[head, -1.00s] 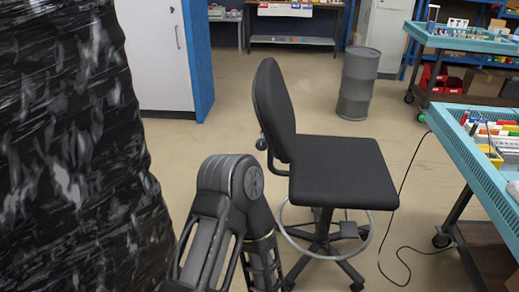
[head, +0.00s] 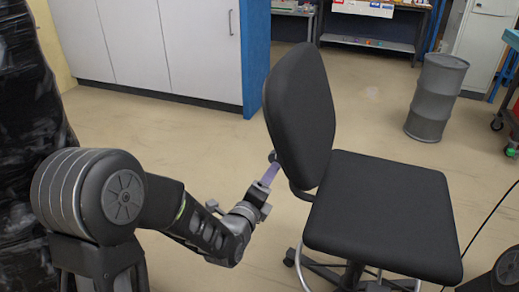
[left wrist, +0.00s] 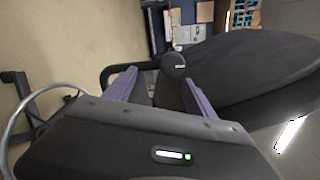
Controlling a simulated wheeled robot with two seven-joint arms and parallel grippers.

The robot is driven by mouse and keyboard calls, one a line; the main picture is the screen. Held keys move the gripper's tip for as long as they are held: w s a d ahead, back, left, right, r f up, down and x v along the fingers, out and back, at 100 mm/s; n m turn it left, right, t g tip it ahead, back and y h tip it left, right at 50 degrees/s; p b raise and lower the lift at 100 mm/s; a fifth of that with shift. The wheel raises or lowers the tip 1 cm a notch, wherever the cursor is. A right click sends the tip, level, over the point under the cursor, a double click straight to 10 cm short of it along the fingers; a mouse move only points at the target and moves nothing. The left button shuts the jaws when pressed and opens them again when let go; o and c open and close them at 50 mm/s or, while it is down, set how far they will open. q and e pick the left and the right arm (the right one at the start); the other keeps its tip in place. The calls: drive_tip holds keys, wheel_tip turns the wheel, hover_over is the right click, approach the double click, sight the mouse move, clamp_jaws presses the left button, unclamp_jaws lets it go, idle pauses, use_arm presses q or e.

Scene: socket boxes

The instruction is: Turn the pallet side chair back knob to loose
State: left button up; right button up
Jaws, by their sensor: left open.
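The black office chair (head: 385,215) stands right of centre in the head view, its back (head: 302,115) turned towards the pallet side at left. The round dark chair back knob (head: 272,156) sticks out behind the backrest, low down. My left gripper (head: 270,172) is just below it. In the left wrist view the knob (left wrist: 173,66) lies ahead of and between the two purple fingers of the open left gripper (left wrist: 160,84). A gap shows on both sides of the knob. Whether a finger touches it I cannot tell. My right gripper is not in view.
A dark wrapped pallet load (head: 45,100) stands at the left edge. White cabinets (head: 150,45) with a blue side are behind. A grey drum (head: 436,97) stands at the back right. Floor behind the chair is clear.

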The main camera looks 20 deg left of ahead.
sight(274, 159)
use_arm(q)
drive_tip(key=m, duration=0.1)
drive_tip(key=r+m, duration=0.1)
drive_tip(key=m, duration=0.1)
drive_tip(key=r+m+t, duration=0.1)
drive_tip(key=shift+w+a+m, duration=0.15)
drive_tip(key=shift+a+m, duration=0.1)
drive_tip(key=shift+m, duration=0.15)
drive_tip(key=shift+w+d, duration=0.2)
drive_tip(key=shift+w, duration=3.7)
drive_tip(key=shift+c, duration=0.2)
drive_tip(key=shift+b, duration=0.3)
drive_tip(key=c, duration=1.3)
